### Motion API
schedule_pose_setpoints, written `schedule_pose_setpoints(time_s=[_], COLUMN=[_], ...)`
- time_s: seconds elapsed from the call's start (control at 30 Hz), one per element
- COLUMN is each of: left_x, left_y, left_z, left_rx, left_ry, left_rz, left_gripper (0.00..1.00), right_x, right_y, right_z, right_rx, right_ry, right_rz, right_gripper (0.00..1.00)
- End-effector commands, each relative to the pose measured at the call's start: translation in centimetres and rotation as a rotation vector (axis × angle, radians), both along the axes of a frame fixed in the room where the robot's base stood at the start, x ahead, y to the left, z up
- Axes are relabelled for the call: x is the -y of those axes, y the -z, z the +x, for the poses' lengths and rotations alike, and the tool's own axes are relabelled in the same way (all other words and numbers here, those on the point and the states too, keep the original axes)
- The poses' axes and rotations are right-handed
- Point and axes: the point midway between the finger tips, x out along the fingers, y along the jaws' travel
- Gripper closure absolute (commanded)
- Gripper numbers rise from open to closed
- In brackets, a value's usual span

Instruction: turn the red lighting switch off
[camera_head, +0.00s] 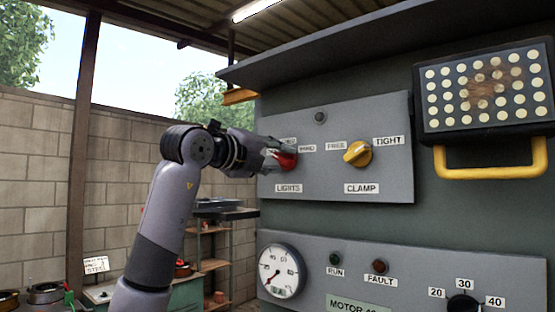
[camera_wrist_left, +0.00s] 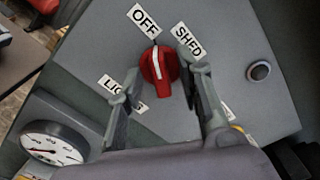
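The red lighting switch (camera_head: 287,161) is a round knob on the grey upper panel, above the LIGHTS label (camera_head: 288,188). In the left wrist view the red switch (camera_wrist_left: 158,71) has a white pointer line. The line points up the picture, toward the right end of the OFF label (camera_wrist_left: 145,20); the SHED label (camera_wrist_left: 188,42) lies to its right. My left gripper (camera_head: 280,157) is at the switch. In the wrist view the left gripper (camera_wrist_left: 162,72) is open, with one finger on each side of the knob and small gaps visible. My right gripper is out of view.
The yellow CLAMP knob (camera_head: 358,153) is to the right on the same panel. A small dark button (camera_head: 320,117) sits above. A gauge (camera_head: 281,271) and lower panel are below. A yellow-handled lamp panel (camera_head: 487,90) is at far right.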

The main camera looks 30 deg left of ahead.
Motion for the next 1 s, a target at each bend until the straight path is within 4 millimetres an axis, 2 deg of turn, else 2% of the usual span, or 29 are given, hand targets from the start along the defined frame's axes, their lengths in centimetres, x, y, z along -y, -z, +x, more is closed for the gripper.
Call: schedule_pose_setpoints(time_s=[0.17, 0.4, 0.53, 0.7, 1.0], left_x=[-0.3, -0.7, -0.9, -0.9, -0.9], left_y=[-0.1, -0.1, 0.0, 0.0, 0.0], left_z=[-2.8, -7.9, -10.0, -11.3, -11.6], left_rx=[0.004, 0.004, 0.002, 0.000, -0.001], left_ry=[-0.003, -0.003, -0.002, -0.001, 0.000], left_rz=[0.002, 0.002, 0.001, 0.000, 0.000], left_gripper=[0.67, 0.67, 0.67, 0.67, 0.67], right_x=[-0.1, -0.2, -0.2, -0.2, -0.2], right_y=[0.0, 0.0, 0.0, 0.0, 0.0], right_z=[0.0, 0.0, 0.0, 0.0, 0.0], right_rx=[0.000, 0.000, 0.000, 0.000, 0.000], right_ry=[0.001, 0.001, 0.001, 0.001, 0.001], right_rz=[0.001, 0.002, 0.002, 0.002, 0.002], right_gripper=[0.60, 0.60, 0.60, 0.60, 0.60])
